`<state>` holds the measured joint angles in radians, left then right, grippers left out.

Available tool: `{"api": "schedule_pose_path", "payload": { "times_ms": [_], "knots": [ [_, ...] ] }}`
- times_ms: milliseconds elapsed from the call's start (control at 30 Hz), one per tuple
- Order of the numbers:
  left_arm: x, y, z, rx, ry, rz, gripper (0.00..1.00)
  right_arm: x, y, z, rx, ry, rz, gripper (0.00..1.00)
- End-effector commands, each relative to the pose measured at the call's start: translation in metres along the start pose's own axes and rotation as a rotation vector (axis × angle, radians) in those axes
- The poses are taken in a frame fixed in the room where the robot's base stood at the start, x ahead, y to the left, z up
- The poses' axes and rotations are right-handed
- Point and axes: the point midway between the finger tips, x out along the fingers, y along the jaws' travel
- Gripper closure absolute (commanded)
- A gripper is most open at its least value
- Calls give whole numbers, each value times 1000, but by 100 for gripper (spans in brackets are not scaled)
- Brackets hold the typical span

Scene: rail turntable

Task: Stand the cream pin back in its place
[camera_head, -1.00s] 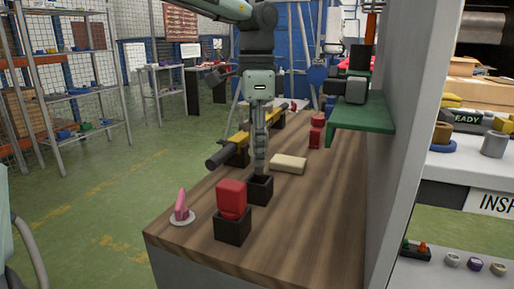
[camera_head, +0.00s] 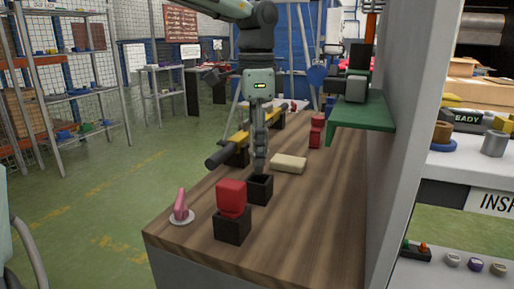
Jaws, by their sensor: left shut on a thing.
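The cream block (camera_head: 289,163), which looks like the cream pin, lies flat on the wooden bench top. An open black socket (camera_head: 260,191) stands just in front of it and to its left, with its dark mouth in view and no pin in it. My left gripper (camera_head: 260,168) points straight down at the far rim of this socket, to the left of the cream block. Its fingers are closed together. What they grip is too small or hidden to tell. My right gripper is not in view.
A red pin stands in a black socket (camera_head: 232,226) at the front. A pink piece (camera_head: 180,205) sits on a white disc to its left. A yellow bar (camera_head: 238,142) with dark ends lies behind. More red pieces (camera_head: 317,131) and a green shelf (camera_head: 362,121) are farther right.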

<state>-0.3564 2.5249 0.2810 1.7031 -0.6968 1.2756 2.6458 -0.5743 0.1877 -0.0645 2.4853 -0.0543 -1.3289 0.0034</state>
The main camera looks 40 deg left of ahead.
Motion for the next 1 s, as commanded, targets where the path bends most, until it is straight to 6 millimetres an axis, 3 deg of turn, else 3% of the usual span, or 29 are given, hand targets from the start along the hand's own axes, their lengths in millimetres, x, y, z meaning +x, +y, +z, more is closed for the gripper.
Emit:
{"api": "schedule_pose_path", "payload": {
  "times_ms": [1000],
  "knots": [
    [0, 0, 0, 0, 0, -2, 99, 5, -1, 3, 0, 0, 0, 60]
  ]
}}
